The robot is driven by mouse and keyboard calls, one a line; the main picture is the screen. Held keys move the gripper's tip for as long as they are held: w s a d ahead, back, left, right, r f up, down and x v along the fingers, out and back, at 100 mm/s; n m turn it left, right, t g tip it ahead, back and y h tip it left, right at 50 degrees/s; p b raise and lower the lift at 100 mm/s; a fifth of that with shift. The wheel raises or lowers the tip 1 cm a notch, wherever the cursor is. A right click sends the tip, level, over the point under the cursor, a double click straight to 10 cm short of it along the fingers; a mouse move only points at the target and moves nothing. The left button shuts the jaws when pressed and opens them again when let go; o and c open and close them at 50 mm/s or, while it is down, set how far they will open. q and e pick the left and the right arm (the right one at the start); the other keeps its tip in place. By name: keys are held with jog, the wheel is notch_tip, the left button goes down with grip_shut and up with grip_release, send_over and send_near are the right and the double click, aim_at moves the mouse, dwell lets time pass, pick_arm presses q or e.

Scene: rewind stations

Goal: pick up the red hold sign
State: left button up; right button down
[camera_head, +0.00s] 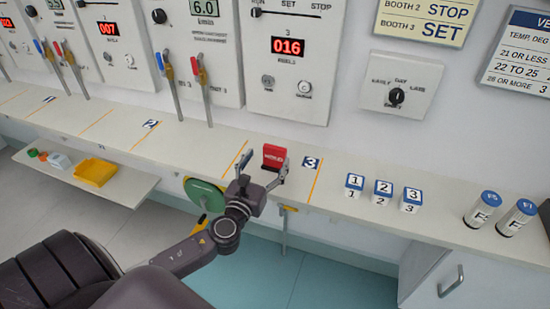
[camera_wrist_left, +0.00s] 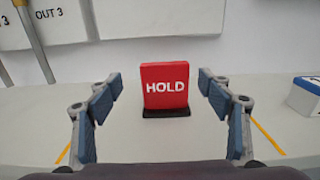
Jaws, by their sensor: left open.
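In the left wrist view the sign (camera_wrist_left: 165,87) shows white HOLD lettering and a dark base. My left gripper (camera_head: 264,167) is open, with one finger on each side of the sign. In the left wrist view its fingers (camera_wrist_left: 160,98) show blue pads, with a gap between each pad and the sign. My right gripper is not in view.
Numbered blocks (camera_head: 383,192) and two blue-capped cylinders (camera_head: 499,211) stand to the right on the shelf (camera_head: 332,185). A green disc (camera_head: 205,194) hangs at the shelf's front edge. A yellow tray (camera_head: 96,172) sits on a lower ledge at left. Levers (camera_head: 203,88) rise along the wall behind.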

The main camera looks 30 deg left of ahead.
aim_at(274, 154)
pick_arm(q)
jog(key=shift+w+f, duration=0.15)
jog(key=shift+w, duration=0.45)
jog(key=shift+w+f, duration=0.15)
jog(key=shift+w, duration=0.45)
jog(key=shift+x, duration=1)
jog(key=shift+w+f, duration=0.15)
jog(key=shift+w, duration=0.15)
jog(key=c, duration=1.3)
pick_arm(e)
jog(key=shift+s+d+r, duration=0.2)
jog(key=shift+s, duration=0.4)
